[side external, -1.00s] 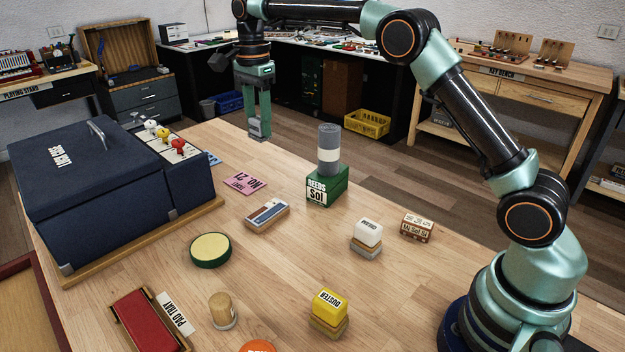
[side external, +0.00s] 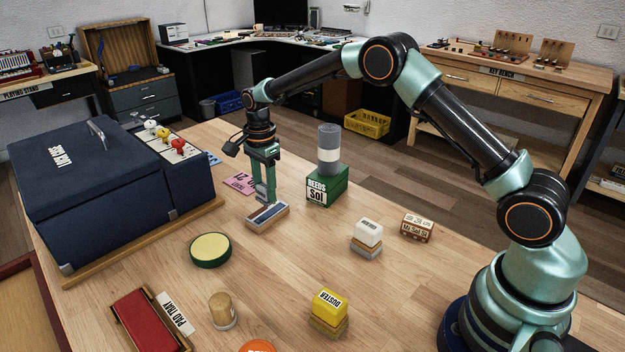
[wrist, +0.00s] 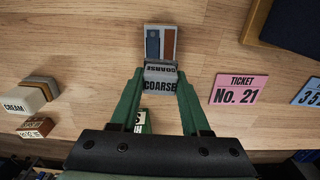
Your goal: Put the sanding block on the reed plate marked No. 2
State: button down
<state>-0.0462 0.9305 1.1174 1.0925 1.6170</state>
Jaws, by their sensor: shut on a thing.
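My gripper (side external: 265,185) is shut on a small grey block marked COARSE (wrist: 160,84), which I take to be the sanding block. A flat pale plate with a blue and a brown strip (side external: 262,217) lies on the bench just below the fingertips. It also shows in the wrist view (wrist: 161,40), just beyond the block, which hides its near end. I cannot read a No. 2 on it. I cannot tell whether the block touches the plate. A pink ticket marked No. 21 (wrist: 238,90) lies beside it.
A blue case (side external: 110,190) stands to the left. A round yellow-topped pad (side external: 210,249), a cream block (side external: 367,235) and a yellow duster (side external: 329,306) stand nearer.

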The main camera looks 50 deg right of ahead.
aim_at(266, 197)
jog(key=shift+f, duration=1.4)
jog(key=shift+f, duration=0.2)
jog(key=shift+c, duration=1.9)
grip_release()
jog(key=shift+r, duration=0.1)
